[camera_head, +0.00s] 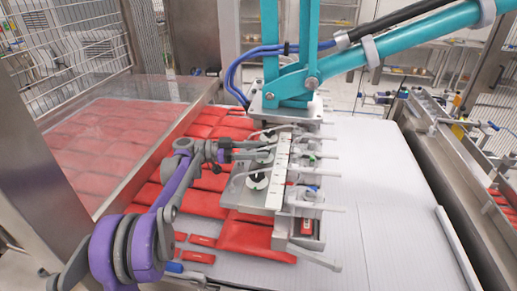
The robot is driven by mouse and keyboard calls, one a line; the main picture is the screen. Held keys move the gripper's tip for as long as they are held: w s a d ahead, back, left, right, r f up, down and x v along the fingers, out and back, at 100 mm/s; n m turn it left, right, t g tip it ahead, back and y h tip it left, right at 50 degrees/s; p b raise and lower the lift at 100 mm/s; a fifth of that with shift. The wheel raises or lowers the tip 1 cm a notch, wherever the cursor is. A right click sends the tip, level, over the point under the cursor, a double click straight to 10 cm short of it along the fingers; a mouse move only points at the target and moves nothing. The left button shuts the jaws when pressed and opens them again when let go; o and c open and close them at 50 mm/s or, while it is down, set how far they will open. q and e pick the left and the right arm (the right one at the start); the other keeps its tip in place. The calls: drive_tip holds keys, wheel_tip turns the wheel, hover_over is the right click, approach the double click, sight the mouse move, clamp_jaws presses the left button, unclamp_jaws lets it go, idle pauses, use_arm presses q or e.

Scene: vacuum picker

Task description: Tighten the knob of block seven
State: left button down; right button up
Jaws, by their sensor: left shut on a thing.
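The vacuum picker (281,168) is a metal tool under the teal arm, with a pale bar that carries a row of small blocks. Its blocks and knobs are small, and I cannot read which one is block seven. My left gripper (226,150) reaches in from the left to the picker's left side, near the far half of the row. It is shut on a small part there, which looks like a knob; the fingers hide most of it. My right gripper is not in view.
Red packs (205,200) lie under and left of the picker on a white conveyor belt (365,190). A clear guard panel (110,140) stands at the left. The teal picker arm (400,40) crosses above. The belt's right part is clear. Another line (470,170) runs at the right.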

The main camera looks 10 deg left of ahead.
sight(259, 148)
use_arm(q)
drive_tip(key=shift+w+m+g, duration=0.2)
drive_tip(key=shift+m+g, duration=0.9)
drive_tip(key=shift+g, duration=0.6)
drive_tip(key=shift+w+m+g, duration=0.15)
drive_tip(key=shift+m+g, duration=0.95)
drive_tip(key=shift+g, duration=0.6)
drive_tip(key=shift+c, duration=1.5)
unclamp_jaws()
wheel_tip(259, 148, up, 10)
